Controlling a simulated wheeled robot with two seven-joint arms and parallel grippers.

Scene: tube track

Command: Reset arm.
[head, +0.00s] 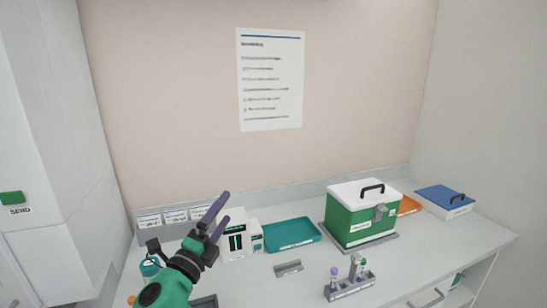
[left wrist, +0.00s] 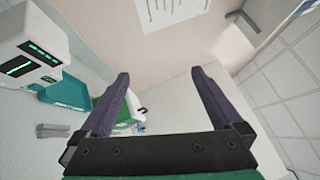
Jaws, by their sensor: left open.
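My left gripper (head: 222,218) is raised over the left part of the counter in the head view, pointing up. Its two purple fingers stand apart with nothing between them. In the left wrist view the open fingers of my left gripper (left wrist: 160,90) frame the wall and part of the counter. My right gripper is not in view.
A white device (head: 233,240) stands just behind my left gripper. Right of it are a teal tray (head: 292,236), a green box with a white lid (head: 361,222), a blue-lidded box (head: 444,199) and a tube rack (head: 350,284). The front middle of the counter (head: 265,290) is clear.

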